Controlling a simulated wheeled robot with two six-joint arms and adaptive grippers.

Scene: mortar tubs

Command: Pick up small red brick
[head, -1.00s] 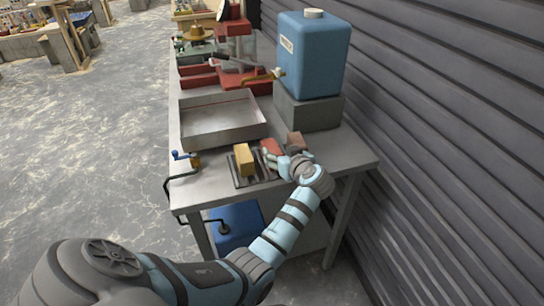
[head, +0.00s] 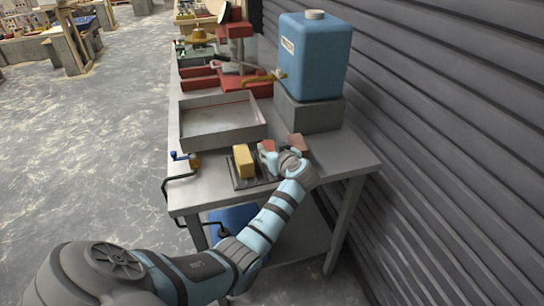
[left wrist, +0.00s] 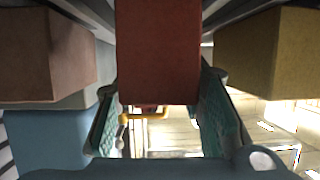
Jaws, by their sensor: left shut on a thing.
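The small red brick (head: 267,146) is on the workbench side of my left gripper, partly hidden by it in the head view. It fills the upper middle of the left wrist view (left wrist: 158,52). My left gripper (head: 274,154) is shut on it, with a teal-padded finger on each side (left wrist: 165,118). A yellow brick (head: 244,161) stands to the left, and a brownish-red brick (head: 297,142) to the right. I cannot tell whether the red brick is clear of the surface below. My right gripper is not in view.
A dark rack (head: 240,184) lies under the yellow brick. A metal tray (head: 217,140) is behind it. A blue water container (head: 315,60) stands on a grey block (head: 308,113) at the back right, close to the ribbed wall (head: 450,110).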

